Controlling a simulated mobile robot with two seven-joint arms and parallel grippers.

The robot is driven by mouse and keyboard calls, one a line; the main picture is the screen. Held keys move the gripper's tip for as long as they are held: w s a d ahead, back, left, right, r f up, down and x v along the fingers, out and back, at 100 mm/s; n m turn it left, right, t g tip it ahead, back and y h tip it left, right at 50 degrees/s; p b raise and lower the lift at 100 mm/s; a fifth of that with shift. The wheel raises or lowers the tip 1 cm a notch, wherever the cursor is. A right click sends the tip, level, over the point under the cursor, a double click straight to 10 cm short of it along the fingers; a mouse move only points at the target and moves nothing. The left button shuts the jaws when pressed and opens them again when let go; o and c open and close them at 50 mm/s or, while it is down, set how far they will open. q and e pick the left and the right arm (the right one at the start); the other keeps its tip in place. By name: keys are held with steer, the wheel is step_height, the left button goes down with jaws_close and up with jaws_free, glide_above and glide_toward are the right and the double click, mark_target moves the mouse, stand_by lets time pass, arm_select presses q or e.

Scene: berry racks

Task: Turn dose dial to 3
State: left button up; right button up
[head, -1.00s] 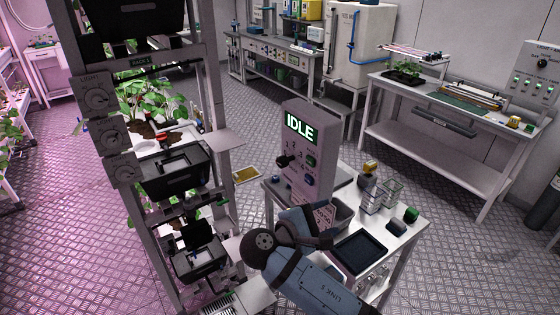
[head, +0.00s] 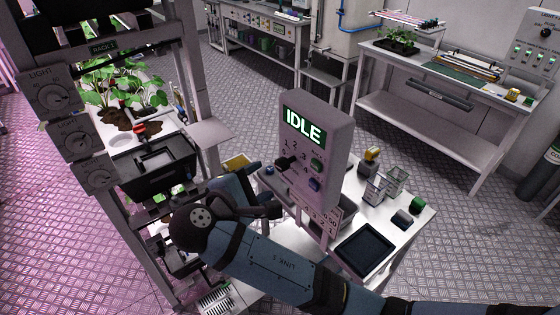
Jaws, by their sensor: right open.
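The dose station is a grey upright box (head: 331,150) with a lit green display reading IDLE (head: 303,125). Its dial (head: 287,163) is a dark knob on the front face, left of a green button (head: 317,164) and above left of a blue button (head: 314,184). Small numbers ring the dial; its setting is too small to read surely. My right gripper (head: 276,204) is open and empty, just below and left of the dial, apart from it, near the box's left edge. My left gripper is not in view.
The box stands on a small white table with a black tray (head: 365,249), wire holders (head: 386,186) and a green-topped block (head: 417,205). A plant rack with light dials (head: 53,91) stands close on the left. Open floor lies behind.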

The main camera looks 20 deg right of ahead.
mark_target(279, 167)
steer(key=p+x, duration=0.1)
steer(key=x, duration=0.8)
steer(key=shift+w, duration=0.1)
steer(key=c, duration=0.9)
